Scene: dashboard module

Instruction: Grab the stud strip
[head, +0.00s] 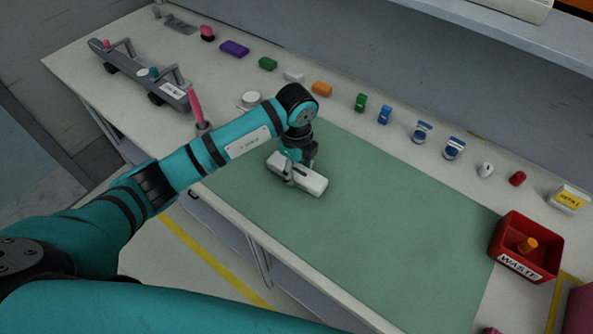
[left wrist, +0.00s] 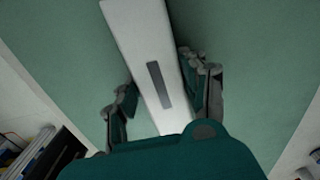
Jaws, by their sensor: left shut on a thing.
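The stud strip, which I take to be the white bar (head: 314,185) with a dark grey slot, lies on or just above the green mat (head: 385,235) near its upper left part. It also shows in the left wrist view (left wrist: 146,45), running from the top edge down between the fingers. My left gripper (head: 297,172) is over the bar and shut on it, with one finger on each side (left wrist: 160,96). The gripper hides part of the bar. I cannot tell whether the bar touches the mat. My right gripper is not in view.
A red waste bin (head: 501,233) with an orange item in it stands at the right. A long grey module (head: 143,76) with handles lies at the far left. The mat's middle is clear.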

